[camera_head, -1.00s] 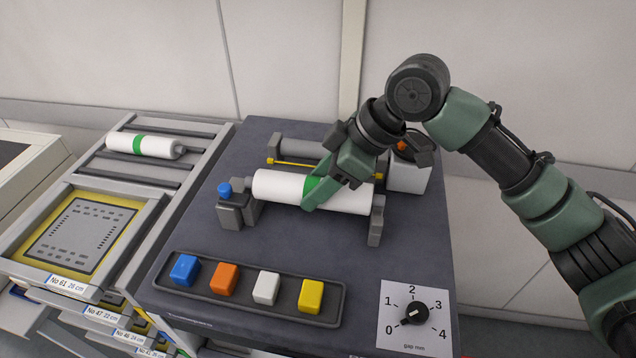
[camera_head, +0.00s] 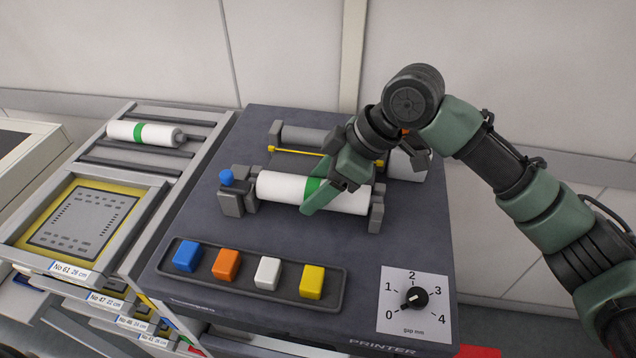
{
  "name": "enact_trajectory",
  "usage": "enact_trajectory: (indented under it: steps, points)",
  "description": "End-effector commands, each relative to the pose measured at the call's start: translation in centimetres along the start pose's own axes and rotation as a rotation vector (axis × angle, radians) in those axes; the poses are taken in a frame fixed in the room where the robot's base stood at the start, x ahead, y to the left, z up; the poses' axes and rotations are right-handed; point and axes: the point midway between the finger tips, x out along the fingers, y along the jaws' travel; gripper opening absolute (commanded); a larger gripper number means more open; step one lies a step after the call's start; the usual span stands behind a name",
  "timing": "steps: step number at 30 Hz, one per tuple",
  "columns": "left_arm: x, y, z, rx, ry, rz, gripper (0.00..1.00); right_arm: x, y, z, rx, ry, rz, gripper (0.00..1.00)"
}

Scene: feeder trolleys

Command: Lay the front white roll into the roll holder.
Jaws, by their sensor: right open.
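The front white roll (camera_head: 283,187) with a green band lies level in the roll holder (camera_head: 377,212), between its two grey end posts. A blue knob (camera_head: 226,176) tops the block at the left post. My right gripper (camera_head: 317,194) is over the roll's green band, with its jaws open around it. One green finger shows on the near side of the roll; the far finger is mostly hidden. My left gripper is out of view.
Behind the holder is a grey roller (camera_head: 303,137) with a yellow bar. Blue, orange, white and yellow buttons (camera_head: 268,273) and a gap dial (camera_head: 414,298) lie in front. Another white roll (camera_head: 118,131) rests on the rack at left.

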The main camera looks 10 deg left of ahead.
Motion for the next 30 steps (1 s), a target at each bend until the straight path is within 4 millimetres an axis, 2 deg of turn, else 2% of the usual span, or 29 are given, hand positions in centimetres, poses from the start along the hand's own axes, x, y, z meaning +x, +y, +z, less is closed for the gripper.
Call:
enact_trajectory:
  steps: [11, 24, 30]
  points:
    - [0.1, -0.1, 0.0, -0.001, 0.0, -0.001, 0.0, -0.7, 0.6, -0.1, 0.001, 0.006, 0.018, 0.74]
    - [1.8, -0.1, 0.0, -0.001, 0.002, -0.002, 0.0, -7.0, 0.0, 0.0, -0.001, 0.004, 0.008, 0.74]
    - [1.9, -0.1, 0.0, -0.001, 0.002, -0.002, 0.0, -8.0, -0.2, -0.1, -0.002, 0.002, 0.004, 0.74]
